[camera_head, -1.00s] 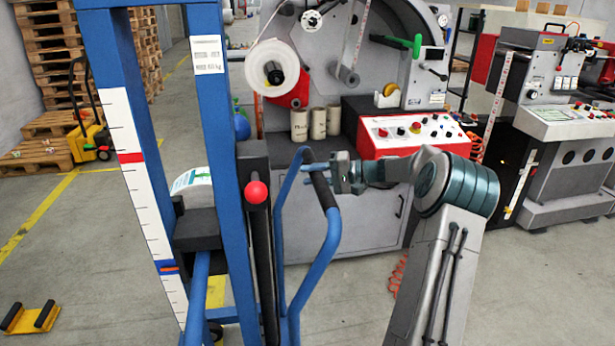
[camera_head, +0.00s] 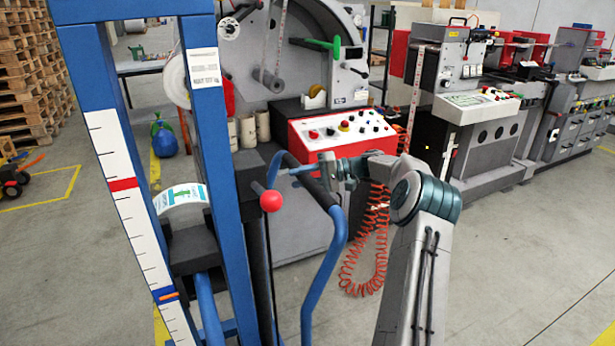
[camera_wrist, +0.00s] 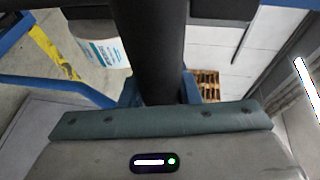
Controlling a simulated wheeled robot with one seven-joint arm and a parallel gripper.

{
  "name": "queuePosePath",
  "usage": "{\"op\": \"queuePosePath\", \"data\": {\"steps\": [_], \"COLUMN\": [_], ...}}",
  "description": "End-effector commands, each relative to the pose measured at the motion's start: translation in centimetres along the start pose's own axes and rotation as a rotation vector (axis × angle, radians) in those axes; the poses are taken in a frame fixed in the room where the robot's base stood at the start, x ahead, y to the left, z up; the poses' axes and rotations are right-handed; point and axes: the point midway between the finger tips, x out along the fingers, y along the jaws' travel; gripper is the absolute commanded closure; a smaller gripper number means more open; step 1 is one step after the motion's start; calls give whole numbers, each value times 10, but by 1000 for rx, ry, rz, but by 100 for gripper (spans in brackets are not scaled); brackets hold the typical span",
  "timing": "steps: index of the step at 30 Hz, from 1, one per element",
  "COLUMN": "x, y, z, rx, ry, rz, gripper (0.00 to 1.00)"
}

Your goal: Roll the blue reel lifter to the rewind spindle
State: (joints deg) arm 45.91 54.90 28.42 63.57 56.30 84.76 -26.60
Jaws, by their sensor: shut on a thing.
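The blue reel lifter (camera_head: 207,120) stands upright close in front of me at the left, with a scale strip (camera_head: 122,185) and a red knob (camera_head: 271,201). A labelled reel (camera_head: 182,197) sits on its dark carriage. My gripper (camera_head: 325,172) is shut on the lifter's dark handle grip, which also runs between the fingers in the wrist view (camera_wrist: 158,60). The rewind spindle is not clearly visible; the lifter's mast covers part of the white roll (camera_head: 176,82) on the rewinder (camera_head: 300,60) behind it.
The rewinder's red control panel (camera_head: 340,132) stands just beyond my gripper. A coiled orange hose (camera_head: 368,245) hangs right of the lifter. Pallets (camera_head: 30,80) are stacked at left. Floor at lower right is clear.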

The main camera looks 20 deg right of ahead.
Motion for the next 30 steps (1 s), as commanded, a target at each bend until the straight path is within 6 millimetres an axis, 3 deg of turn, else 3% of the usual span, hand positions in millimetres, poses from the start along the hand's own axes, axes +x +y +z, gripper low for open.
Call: {"op": "queuePosePath", "data": {"steps": [14,15,17,25,30], "x": [-18,-17,-15,-6,-19], "y": [7,7,7,2,3], "z": [-5,-5,-5,-4,-4], "rx": [4,4,3,-2,-3], "ry": [31,29,26,10,15], "rz": [11,12,11,6,6], "gripper": [100,65,50,50,50]}}
